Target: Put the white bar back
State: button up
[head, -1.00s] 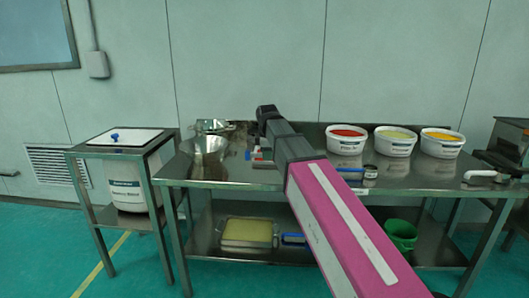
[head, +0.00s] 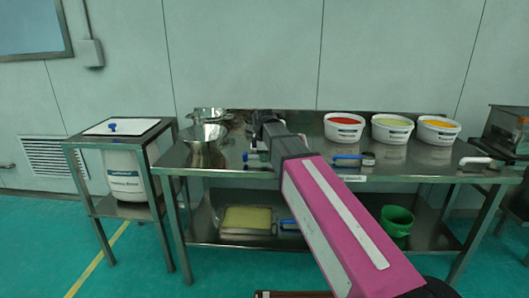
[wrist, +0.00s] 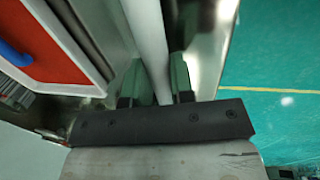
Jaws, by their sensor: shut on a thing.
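The white bar (wrist: 147,35) shows in the wrist view as a pale round length between my gripper's two green fingers. My gripper (wrist: 155,72) is shut on it. The bar runs up out of the top of that view, so its far end is hidden. In the head view my arm reaches over the steel table (head: 225,178), and its dark wrist is above the table's middle. My fingers and the held bar cannot be made out clearly there.
A red panel with a blue handle (wrist: 12,52) is left of the bar in the wrist view. Three tubs (head: 392,129) stand at the table's right, a steel bowl (head: 203,133) at its left. A lidded white bin (head: 121,170) stands left of the table.

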jog(key=shift+f, duration=0.45)
dwell(0.6)
jog(key=o, duration=1.4)
jog(key=shift+r, duration=0.2)
jog(key=shift+r, duration=3.3)
